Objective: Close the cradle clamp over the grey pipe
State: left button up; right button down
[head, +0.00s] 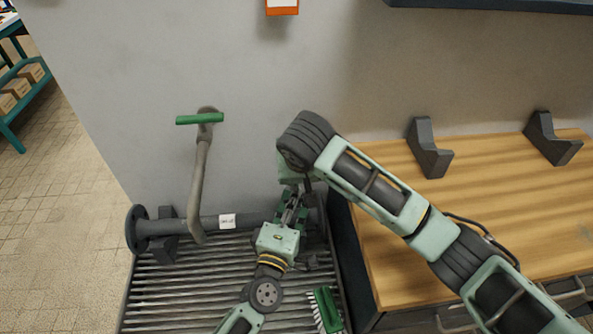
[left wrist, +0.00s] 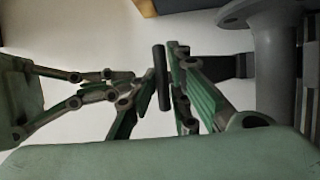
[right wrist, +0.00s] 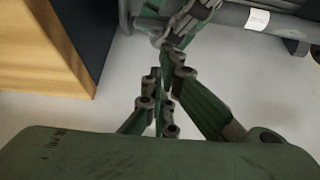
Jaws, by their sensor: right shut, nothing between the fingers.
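The grey pipe (head: 182,226) runs level along the wall, with a round flange at its left end and a white label; it also shows in the right wrist view (right wrist: 232,14). I cannot make out the cradle clamp; my grippers cover the right part of the pipe. My left gripper (head: 292,203) reaches up over that part, its fingers close together. My right gripper (right wrist: 163,78) is shut and empty, close to the left one.
A bent grey lever with a green handle (head: 200,119) stands left of my grippers. A green brush (head: 327,309) lies on the slatted rack (head: 150,300). The wooden bench (head: 385,260) at the right carries two grey brackets (head: 428,150).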

pick_arm(q)
jog(key=shift+o, duration=0.4)
jog(key=shift+w+a+r, duration=0.15)
jog(key=shift+w, duration=0.45)
pick_arm(e)
jog(key=shift+w+d+f, duration=0.15)
jog(key=shift+f, duration=0.5)
pick_arm(q)
jog(key=shift+s+r, duration=0.1)
pick_arm(e)
jog(key=shift+r, duration=0.15)
pick_arm(q)
jog(key=shift+s, duration=0.1)
pick_arm(e)
jog(key=shift+w+r, duration=0.1)
